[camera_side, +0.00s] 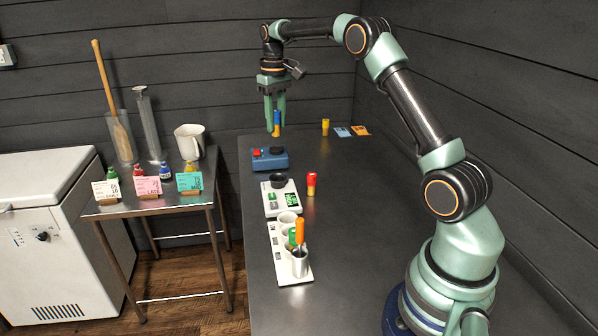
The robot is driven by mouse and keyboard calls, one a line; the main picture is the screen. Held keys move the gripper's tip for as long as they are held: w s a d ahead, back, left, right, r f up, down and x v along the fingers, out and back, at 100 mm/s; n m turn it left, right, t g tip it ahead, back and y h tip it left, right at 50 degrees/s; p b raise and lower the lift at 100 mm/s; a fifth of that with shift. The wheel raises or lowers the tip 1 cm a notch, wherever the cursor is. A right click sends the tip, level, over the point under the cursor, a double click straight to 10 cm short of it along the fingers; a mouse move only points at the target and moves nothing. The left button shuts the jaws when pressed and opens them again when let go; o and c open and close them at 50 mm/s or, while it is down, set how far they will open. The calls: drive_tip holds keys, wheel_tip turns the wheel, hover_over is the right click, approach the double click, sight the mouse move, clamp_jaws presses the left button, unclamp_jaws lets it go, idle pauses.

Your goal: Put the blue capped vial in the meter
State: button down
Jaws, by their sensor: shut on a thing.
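My gripper (275,112) is shut on the blue capped vial (277,118) and holds it upright, blue cap up and yellowish body below, over the far left part of the steel bench. A blue box (271,160) with a red button and a dark round top spot stands just nearer than the vial. A white device (280,202) with a green display and a black round part stands nearer still. I cannot tell for certain which of the two is the meter. The vial appears above and behind the blue box, apart from it.
A red vial (311,184) stands right of the white device. A white holder (292,272) with cups and an orange-handled tool is in front. The bench's middle is clear.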

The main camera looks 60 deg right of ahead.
wheel_tip(320, 180, down, 15)
drive_tip(key=shift+r, duration=0.1)
idle(0.4)
drive_tip(key=shift+f, duration=0.25)
